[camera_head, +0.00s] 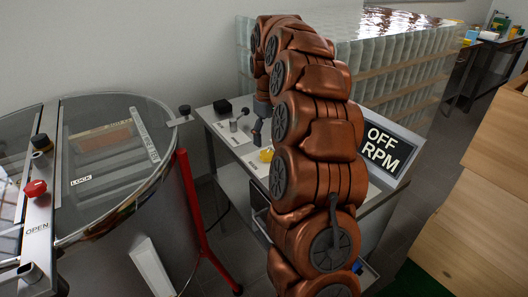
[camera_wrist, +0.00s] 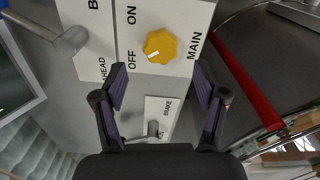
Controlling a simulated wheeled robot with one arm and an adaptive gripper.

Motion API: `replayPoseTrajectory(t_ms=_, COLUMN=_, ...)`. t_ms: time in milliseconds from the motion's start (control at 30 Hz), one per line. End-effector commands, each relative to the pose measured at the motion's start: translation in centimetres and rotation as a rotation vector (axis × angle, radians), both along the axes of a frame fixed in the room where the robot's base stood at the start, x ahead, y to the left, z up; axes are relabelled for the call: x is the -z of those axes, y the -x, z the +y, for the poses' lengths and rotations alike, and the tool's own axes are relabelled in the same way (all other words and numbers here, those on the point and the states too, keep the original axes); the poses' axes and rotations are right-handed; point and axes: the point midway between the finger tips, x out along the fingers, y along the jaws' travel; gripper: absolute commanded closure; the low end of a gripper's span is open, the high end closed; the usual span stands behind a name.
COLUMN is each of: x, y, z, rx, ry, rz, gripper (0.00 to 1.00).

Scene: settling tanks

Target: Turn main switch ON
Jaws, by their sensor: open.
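The main switch is a yellow rotary knob (camera_wrist: 160,46) on a white panel labelled MAIN, ON and OFF. In the wrist view the ON and OFF labels are on the knob's left and MAIN is on its right. A small white line on the knob lies toward the OFF label. My gripper (camera_wrist: 160,88) is open and empty, its two dark fingers apart, just short of the knob and not touching it. In the head view the yellow knob (camera_head: 266,155) shows beside my arm, which hides part of the panel. The display (camera_head: 386,151) reads OFF RPM.
A grey lever (camera_wrist: 72,40) is on the panel left of the knob, and another lever (camera_wrist: 152,130) stands on the BRAKE plate. A round tank with a glass lid (camera_head: 110,150) and a red post (camera_head: 190,210) stand at left. A glass-block wall (camera_head: 410,65) is behind.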

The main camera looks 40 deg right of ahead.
Motion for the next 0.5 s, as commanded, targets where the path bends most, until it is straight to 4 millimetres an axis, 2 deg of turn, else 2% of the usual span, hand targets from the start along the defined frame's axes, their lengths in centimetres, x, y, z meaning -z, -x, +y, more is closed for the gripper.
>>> replayPoseTrajectory(t_ms=300, x=4.0, y=0.0, z=0.2, rx=-0.001, ry=-0.001, rz=0.001, gripper=0.28)
replayPoseTrajectory(t_ms=500, x=5.7, y=-0.1, z=0.2, rx=-0.003, ry=0.0, rz=-0.001, gripper=0.28)
